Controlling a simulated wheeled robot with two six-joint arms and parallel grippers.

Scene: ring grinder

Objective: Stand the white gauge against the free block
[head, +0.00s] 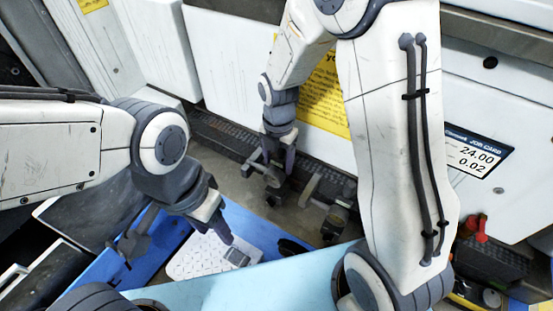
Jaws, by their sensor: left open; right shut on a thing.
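My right gripper (272,168) reaches down into the machine at the centre and is shut on a small part (273,180) that is mostly hidden by the fingers. I cannot tell whether this part is the white gauge. Two grey metal pieces, one at the left (310,190) and one at the right (335,222), stand just right of this gripper; I cannot tell which is the free block. My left gripper (178,240) is open, its fingers wide apart over the blue tray. No clearly white gauge shows elsewhere.
A red-handled item (476,228) is far right.

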